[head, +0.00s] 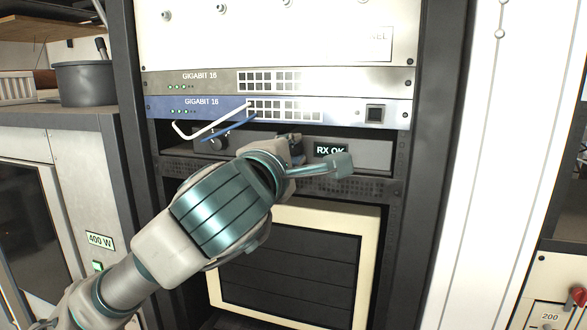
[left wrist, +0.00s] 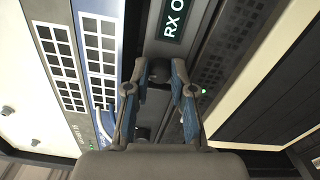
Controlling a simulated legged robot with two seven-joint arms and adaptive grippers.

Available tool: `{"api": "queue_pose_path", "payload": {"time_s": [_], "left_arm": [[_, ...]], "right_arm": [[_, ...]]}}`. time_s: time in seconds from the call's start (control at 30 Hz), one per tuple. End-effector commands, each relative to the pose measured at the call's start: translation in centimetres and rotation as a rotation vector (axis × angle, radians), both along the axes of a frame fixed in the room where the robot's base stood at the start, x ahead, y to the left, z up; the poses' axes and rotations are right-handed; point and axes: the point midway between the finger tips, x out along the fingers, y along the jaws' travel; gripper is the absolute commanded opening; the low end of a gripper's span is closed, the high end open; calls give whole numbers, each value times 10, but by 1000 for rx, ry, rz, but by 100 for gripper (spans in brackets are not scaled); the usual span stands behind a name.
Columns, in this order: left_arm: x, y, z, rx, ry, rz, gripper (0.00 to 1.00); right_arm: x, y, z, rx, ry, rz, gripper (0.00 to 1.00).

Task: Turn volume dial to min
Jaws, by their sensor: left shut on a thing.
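A dark round dial (left wrist: 158,72) sits on the grey radio panel (head: 362,153), beside the lit RX OK display (head: 331,150). My left gripper (head: 312,156) reaches to this panel from the lower left. In the left wrist view its two fingers (left wrist: 159,80) stand on either side of the dial and are shut on it. In the head view the gripper hides the dial. No volume label or dial mark is readable. My right gripper is not in view.
Two GIGABIT 16 units (head: 345,110) sit just above the panel. A white cable (head: 205,128) and a blue cable (head: 228,130) hang in front near the left knob. A cream-framed dark grille (head: 290,268) is below. Dark rack posts stand at both sides.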

Motion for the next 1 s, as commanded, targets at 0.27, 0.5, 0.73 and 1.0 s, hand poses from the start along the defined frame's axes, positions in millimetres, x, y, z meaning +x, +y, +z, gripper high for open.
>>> {"api": "queue_pose_path", "payload": {"time_s": [0.27, 0.5, 0.73, 1.0], "left_arm": [[2, -2, -9, -244, 95, 1, 0], [3, -3, -10, -456, 166, 1, 0], [3, -3, -9, -631, 223, 3, 0], [3, -3, -8, -769, 267, 4, 0]], "right_arm": [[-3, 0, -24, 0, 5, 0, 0], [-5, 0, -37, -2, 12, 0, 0], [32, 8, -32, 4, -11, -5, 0], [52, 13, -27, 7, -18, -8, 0]]}}
